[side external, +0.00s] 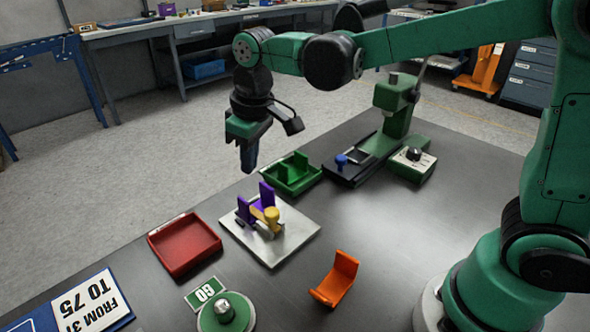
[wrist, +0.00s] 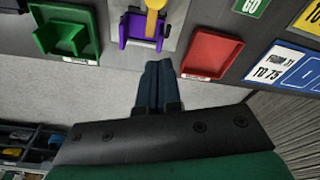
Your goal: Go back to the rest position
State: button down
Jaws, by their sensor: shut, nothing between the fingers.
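My gripper (side external: 248,168) hangs above the far edge of the dark table (side external: 400,222), pointing down, with its fingers shut and empty. In the wrist view the two blue fingers (wrist: 158,68) lie side by side, with the floor and the table edge beneath them. The gripper is apart from the objects on the table. A purple and yellow fixture (side external: 264,208) stands on a silver plate (side external: 290,243) below and nearer; the fixture also shows at the top of the wrist view (wrist: 146,26).
A red tray (side external: 184,246) is left of the plate, and a green tray (side external: 292,174) is behind it. A green press (side external: 396,112) stands at the back right. An orange bracket (side external: 336,280) and a green round device (side external: 226,312) sit in front. The table's right middle is clear.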

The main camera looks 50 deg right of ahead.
jog(key=s+d+m+t, duration=0.4)
jog(key=s+d, duration=0.3)
jog(key=s, duration=0.2)
jog(key=shift+s+d+t, duration=0.2)
jog(key=shift+s+t, duration=0.15)
jog(key=shift+t, duration=0.25)
dwell(0.7)
